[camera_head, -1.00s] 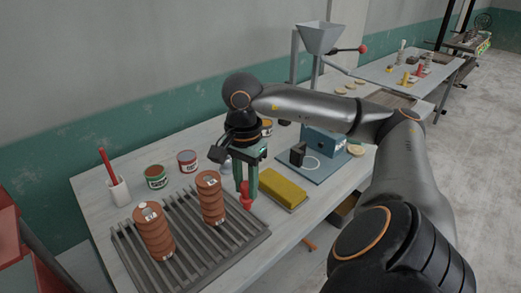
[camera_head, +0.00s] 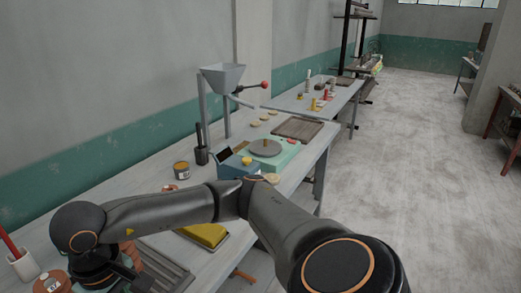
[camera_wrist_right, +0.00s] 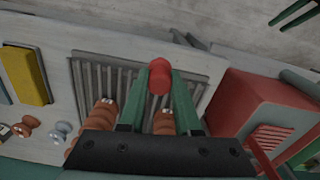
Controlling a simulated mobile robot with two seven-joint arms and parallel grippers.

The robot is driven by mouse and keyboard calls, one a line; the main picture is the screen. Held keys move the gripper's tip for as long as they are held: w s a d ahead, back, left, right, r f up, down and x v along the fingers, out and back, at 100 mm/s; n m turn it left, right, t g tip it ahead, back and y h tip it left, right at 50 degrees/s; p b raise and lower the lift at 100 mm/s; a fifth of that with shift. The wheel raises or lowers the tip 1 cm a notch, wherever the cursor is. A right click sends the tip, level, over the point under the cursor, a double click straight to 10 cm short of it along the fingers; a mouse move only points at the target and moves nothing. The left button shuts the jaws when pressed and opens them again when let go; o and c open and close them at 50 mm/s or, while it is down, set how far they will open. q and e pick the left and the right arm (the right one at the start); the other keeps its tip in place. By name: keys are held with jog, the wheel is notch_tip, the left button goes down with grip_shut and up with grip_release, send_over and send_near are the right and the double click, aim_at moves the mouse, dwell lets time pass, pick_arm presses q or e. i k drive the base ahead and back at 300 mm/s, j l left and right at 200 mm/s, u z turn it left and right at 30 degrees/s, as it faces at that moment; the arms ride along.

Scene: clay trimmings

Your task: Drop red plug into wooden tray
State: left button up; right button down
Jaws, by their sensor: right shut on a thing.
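The red plug (camera_wrist_right: 160,78) is held between the green fingertips of my right gripper (camera_wrist_right: 160,88) in the right wrist view. The gripper is shut on it, above the grey slatted rack (camera_wrist_right: 198,88). In the head view my right wrist is at the lower left; its fingers and the plug are hidden or out of frame there. A brown wooden tray (camera_head: 298,128) lies on the bench beyond the scale, well away from the gripper. My left gripper is not identifiable in either view.
A teal scale (camera_head: 284,158), a grey hopper stand (camera_head: 222,77) and a yellow block (camera_head: 205,235) are on the bench. Brown ribbed cylinders (camera_wrist_right: 104,112) stand on the rack. A red box (camera_wrist_right: 250,98) is beside it. Two green bars (camera_wrist_right: 292,14) are unclear.

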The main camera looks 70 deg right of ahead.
aim_at(302, 129)
jog(key=z, duration=1.25)
jog(key=l+z, duration=0.15)
jog(key=z, duration=0.35)
jog(key=i+l+z, duration=0.1)
jog(key=z, duration=0.4)
jog(key=i+l, duration=0.2)
jog(key=l, duration=0.15)
jog(key=i+l, duration=0.2)
jog(key=l, duration=0.1)
